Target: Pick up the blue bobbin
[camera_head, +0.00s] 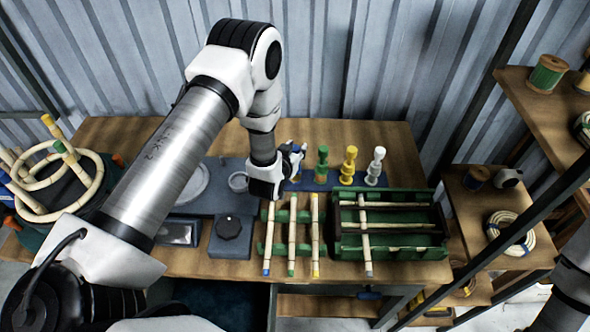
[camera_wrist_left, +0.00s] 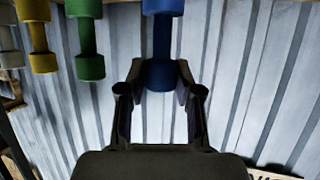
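The blue bobbin (camera_wrist_left: 161,45) is in the left wrist view, its near end between the fingertips of my left gripper (camera_wrist_left: 161,75). The gaps beside it are very small, and I cannot tell whether the fingers press on it. In the head view the left gripper (camera_head: 290,160) is at the left end of the bobbin row and hides most of the blue bobbin. Green (camera_head: 321,165), yellow (camera_head: 348,165) and white (camera_head: 375,167) bobbins stand upright to its right. My right gripper is out of view.
A green tray (camera_head: 440,222) with rattan sticks lies right of several sticks on a green rack (camera_head: 280,215). Rattan rings (camera_head: 95,190) are at the left. A wooden shelf (camera_head: 525,85) stands at the right. Corrugated metal wall (camera_head: 330,60) is behind the table.

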